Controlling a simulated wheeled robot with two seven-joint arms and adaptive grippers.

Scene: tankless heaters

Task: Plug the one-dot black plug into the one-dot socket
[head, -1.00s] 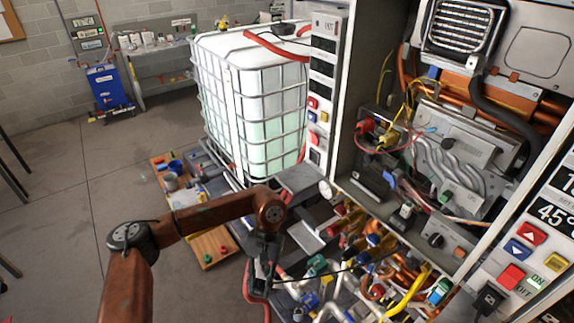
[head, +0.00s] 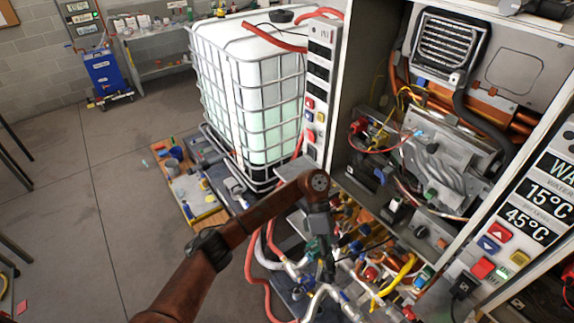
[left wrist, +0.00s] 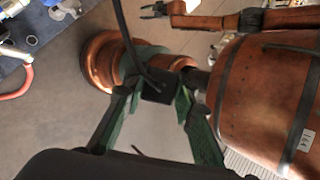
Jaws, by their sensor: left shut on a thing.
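My left gripper (head: 326,268) hangs from the rust-brown arm in front of the heater, above the clutter of pipes. In the left wrist view its dark green fingers (left wrist: 158,98) are shut on a black plug (left wrist: 160,88), with a black cable running up from it. Dots on the plug cannot be made out. The one-dot socket cannot be told apart in the head view. A second rust-brown arm shows in the left wrist view, ending in a small gripper (left wrist: 154,11), likely my right one; its jaws are too small to judge.
Several pipes and valves, including a yellow pipe (head: 397,280), crowd the space under the heater cabinet. Another black plug (head: 463,285) sits at the right panel. A caged white tank (head: 250,95) stands behind my left arm. The floor (head: 90,180) at left is mostly clear.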

